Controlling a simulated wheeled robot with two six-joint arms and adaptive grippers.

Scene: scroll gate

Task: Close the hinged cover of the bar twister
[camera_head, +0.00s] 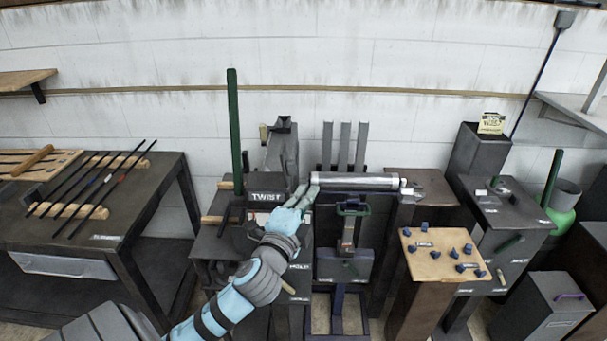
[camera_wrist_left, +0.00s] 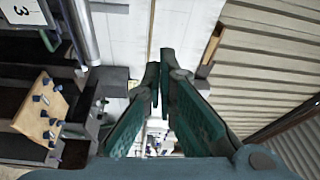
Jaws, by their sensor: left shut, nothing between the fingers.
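The bar twister (camera_head: 265,197) is a dark machine with a white TWIST label, left of centre in the head view. A dark grey upright part (camera_head: 281,148) stands at its back and looks like its hinged cover, raised. My left gripper (camera_head: 307,192) is shut and empty, in front of and just right of the TWIST label, below the upright part. Whether it touches the machine I cannot tell. My left arm hides part of the machine's front. In the left wrist view the green fingers (camera_wrist_left: 157,88) meet at their tips, with nothing between them. My right gripper is not in view.
A tall green lever (camera_head: 235,130) rises left of the twister. A grey roller (camera_head: 355,181) lies close right of my gripper. A wooden board with blue knobs (camera_head: 440,254) stands further right. A table with dark bars (camera_head: 85,190) is at left.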

